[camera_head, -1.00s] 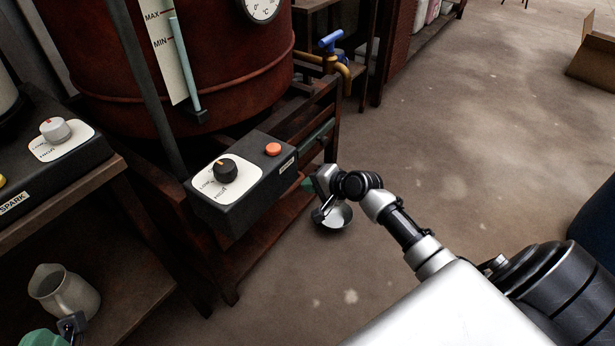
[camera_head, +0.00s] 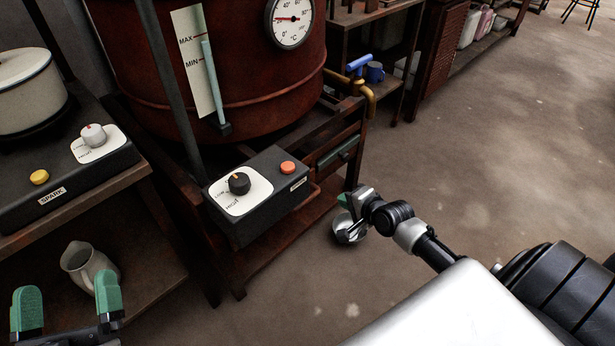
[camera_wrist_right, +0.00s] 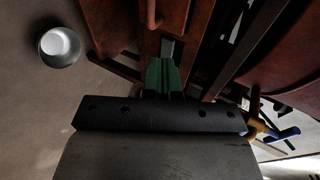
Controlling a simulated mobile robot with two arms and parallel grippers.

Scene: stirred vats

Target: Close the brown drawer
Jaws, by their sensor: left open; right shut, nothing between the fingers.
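A brown drawer (camera_head: 338,140) with a dull green bar across its front is on the right side of the wooden stand under the vat. I cannot tell how far it stands out. My right gripper (camera_head: 344,201) is shut and empty, in front of the stand, lower than the drawer and near its right leg. In the right wrist view its green fingers (camera_wrist_right: 162,76) are together and point at the brown wood; I cannot tell whether they touch it. My left gripper (camera_head: 67,303) is open and empty at the lower left, far from the drawer.
A metal bowl (camera_head: 346,234) is on the floor below my right gripper. A black control box (camera_head: 240,222) juts from the stand. A brass tap (camera_head: 368,95) is above the drawer. A pitcher (camera_head: 82,262) stands on the left shelf. The right floor is clear.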

